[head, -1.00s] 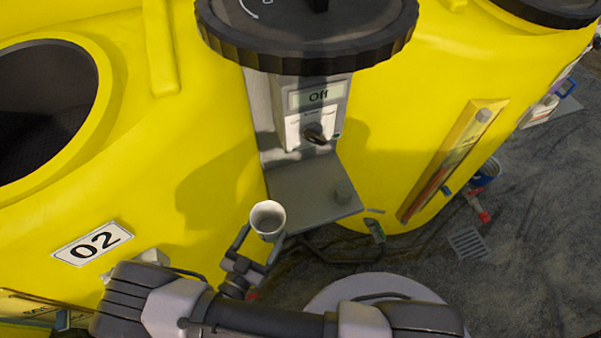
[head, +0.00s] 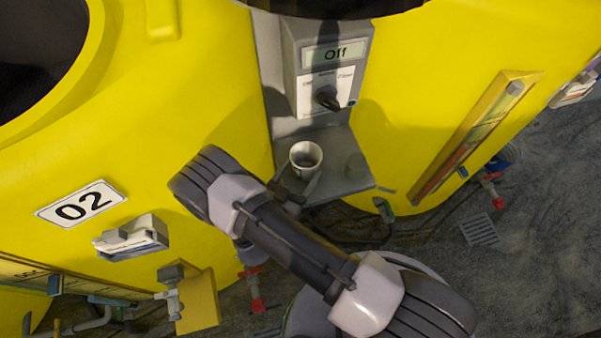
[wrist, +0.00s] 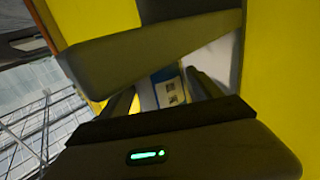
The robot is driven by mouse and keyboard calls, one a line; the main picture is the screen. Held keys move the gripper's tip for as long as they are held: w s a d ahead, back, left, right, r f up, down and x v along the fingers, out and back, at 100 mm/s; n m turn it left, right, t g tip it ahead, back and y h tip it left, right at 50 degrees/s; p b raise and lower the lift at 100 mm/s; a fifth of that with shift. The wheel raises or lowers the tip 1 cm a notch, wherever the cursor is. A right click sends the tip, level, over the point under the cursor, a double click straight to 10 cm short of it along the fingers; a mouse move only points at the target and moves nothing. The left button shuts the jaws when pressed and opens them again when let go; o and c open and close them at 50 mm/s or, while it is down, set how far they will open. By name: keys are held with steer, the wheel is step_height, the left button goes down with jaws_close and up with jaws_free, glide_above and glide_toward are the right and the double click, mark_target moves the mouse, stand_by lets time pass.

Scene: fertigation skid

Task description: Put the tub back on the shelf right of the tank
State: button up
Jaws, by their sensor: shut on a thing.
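The tub (head: 306,155) is a small white cup, upright with its open top toward the head camera. My gripper (head: 298,181) is shut on it from the near side, partly hidden behind my arm. The tub is over the left part of the grey shelf (head: 338,184), below the control box. I cannot tell whether its base touches the shelf. The yellow tank (head: 190,90) with the 02 label is left of the shelf. In the wrist view the dark fingers fill the middle, and I cannot make out the tub clearly.
A control box (head: 318,75) reading "Off" stands above the shelf. Another yellow tank (head: 430,90) is on the right. A valve with a red handle (head: 255,290) is low in front.

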steer(key=shift+r, duration=0.15)
steer(key=shift+f, duration=0.2)
steer(key=o, duration=1.9)
steer(key=shift+r, duration=0.35)
steer(key=p+v, duration=0.2)
steer(key=v, duration=1)
steer(key=shift+f, duration=0.1)
